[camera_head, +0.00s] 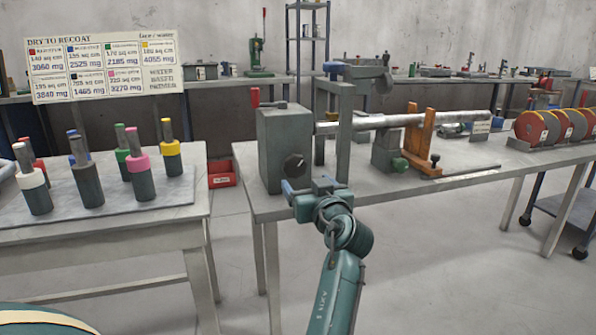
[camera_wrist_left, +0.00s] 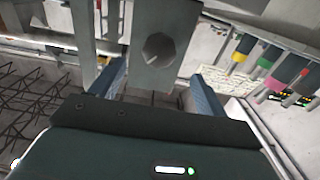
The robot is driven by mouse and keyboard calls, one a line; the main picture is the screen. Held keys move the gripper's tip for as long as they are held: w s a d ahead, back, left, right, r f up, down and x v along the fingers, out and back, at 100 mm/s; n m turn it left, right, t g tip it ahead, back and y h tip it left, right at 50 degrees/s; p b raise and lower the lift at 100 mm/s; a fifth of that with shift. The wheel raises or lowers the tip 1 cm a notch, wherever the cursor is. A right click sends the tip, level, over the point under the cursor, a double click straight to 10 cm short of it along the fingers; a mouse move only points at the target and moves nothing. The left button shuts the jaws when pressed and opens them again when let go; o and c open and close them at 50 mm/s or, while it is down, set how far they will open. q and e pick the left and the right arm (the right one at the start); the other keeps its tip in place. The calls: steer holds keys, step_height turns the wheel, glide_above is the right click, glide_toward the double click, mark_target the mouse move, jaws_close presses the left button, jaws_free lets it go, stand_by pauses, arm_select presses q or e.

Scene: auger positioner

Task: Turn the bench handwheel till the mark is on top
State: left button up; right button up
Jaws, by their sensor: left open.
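A grey box-shaped headstock (camera_head: 275,135) stands on the left end of the bench. A small dark round handwheel (camera_head: 294,166) is on its front face. The handwheel also shows in the left wrist view (camera_wrist_left: 158,48), ahead of the fingers, with a short pale line on it pointing to the lower left in that view. My left gripper (camera_head: 307,184) is open with blue fingers, just below and in front of the handwheel. In the left wrist view the gap between the fingers (camera_wrist_left: 160,88) is empty, and the handwheel lies beyond it, apart from both fingers.
A long metal shaft (camera_head: 380,122) runs right from the headstock, past an orange bracket (camera_head: 418,140). A red-gripped lever (camera_head: 255,97) rises from the headstock. A table (camera_head: 150,215) at left holds several colour-banded cylinders. Red discs (camera_head: 530,128) stand at the bench's right end.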

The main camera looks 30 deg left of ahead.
mark_target(296, 170)
arm_select(q)
steer(key=x, duration=1)
steer(key=shift+w+a, duration=0.15)
steer(key=shift+w, duration=0.05)
arm_select(e)
steer(key=shift+d, duration=0.15)
arm_select(q)
steer(key=c, duration=1)
steer(key=shift+o, duration=0.2)
